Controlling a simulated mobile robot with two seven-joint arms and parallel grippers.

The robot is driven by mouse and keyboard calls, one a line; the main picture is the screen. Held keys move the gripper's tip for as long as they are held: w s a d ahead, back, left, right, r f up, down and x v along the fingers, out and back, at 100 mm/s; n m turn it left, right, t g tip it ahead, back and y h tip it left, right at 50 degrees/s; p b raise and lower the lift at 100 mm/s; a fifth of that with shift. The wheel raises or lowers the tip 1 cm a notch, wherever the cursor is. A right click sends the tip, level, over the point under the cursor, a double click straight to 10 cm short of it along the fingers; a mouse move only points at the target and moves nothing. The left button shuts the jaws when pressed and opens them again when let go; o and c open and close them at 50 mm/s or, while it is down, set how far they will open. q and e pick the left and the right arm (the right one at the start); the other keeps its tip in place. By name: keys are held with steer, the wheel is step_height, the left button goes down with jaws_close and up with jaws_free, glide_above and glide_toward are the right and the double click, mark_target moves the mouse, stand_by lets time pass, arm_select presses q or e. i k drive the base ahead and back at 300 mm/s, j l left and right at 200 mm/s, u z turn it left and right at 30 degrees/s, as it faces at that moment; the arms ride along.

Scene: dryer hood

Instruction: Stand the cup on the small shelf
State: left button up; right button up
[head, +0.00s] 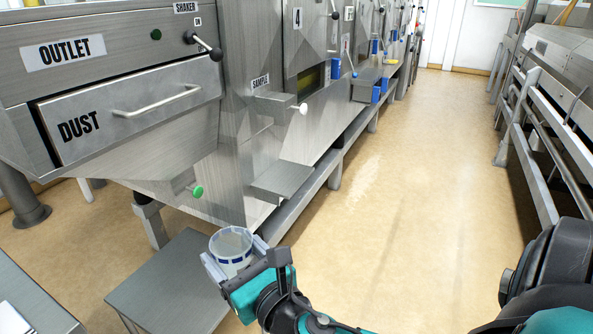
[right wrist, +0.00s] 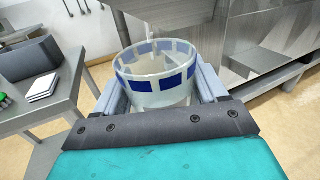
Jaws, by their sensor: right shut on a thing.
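The cup (head: 231,246) is a translucent, open-topped vessel with a band of blue rectangles below its rim. My right gripper (head: 236,254) is shut around its sides and holds it roughly upright. In the right wrist view the cup (right wrist: 157,92) sits between the two grey fingers, and it looks empty. The small shelf (head: 283,181) is a flat grey plate on the machine front, below the SAMPLE label. The cup is nearer to me than this shelf, to its lower left, and apart from it. My left gripper is not in view.
A low grey table (head: 150,292) stands left of the cup. A green knob (head: 198,191) sticks out under the DUST drawer (head: 150,105). A spout with a white knob (head: 303,109) juts out above the shelf. The aisle floor (head: 385,210) is clear.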

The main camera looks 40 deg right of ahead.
mark_target(284, 175)
steer(key=i+l+z, duration=0.1)
steer(key=l, duration=0.25)
steer(key=i+l, duration=0.35)
steer(key=i+l+z, duration=0.15)
steer(key=i+l, duration=0.25)
steer(key=i, duration=0.15)
